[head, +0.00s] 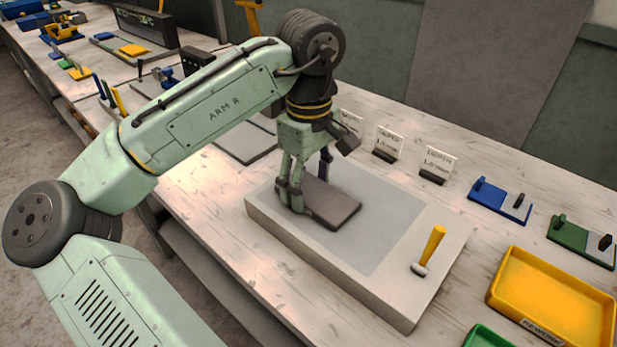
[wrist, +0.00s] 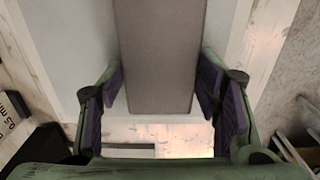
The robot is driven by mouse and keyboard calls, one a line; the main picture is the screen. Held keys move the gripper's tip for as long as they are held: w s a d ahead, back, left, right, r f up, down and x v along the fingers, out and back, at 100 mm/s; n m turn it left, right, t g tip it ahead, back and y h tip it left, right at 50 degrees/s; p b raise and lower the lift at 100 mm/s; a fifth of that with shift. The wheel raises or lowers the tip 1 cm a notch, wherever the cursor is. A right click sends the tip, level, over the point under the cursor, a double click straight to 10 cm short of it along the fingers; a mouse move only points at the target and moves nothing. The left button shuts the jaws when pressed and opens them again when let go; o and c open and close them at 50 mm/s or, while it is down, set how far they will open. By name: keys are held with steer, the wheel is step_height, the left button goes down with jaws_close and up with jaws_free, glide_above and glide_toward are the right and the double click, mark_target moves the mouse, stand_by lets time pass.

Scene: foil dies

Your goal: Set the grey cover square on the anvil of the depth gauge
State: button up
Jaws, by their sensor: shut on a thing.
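The grey cover looks to be the flat dark grey plate (head: 333,204) in my gripper (head: 309,196). My gripper is shut on it, low over the grey-topped pale block. In the wrist view the cover (wrist: 160,52) runs up between the purple finger pads of my gripper (wrist: 164,88), at its near end. I cannot tell whether the cover touches the block or hangs just above it. I cannot make out the depth gauge or its anvil for certain in either view.
The pale block (head: 385,302) carries a yellow-handled hammer (head: 430,250) at its right. Small label cards (head: 388,142) stand behind it. A blue die (head: 498,200), a green die (head: 583,241) and a yellow tray (head: 552,300) lie to the right. More tools crowd the bench at the back left.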

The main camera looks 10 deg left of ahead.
mark_target(309, 188)
steer(key=shift+f, duration=0.15)
steer(key=o, duration=1.2)
step_height(309, 188, up, 12)
steer(key=shift+r+b, duration=0.2)
steer(key=shift+b, duration=0.3)
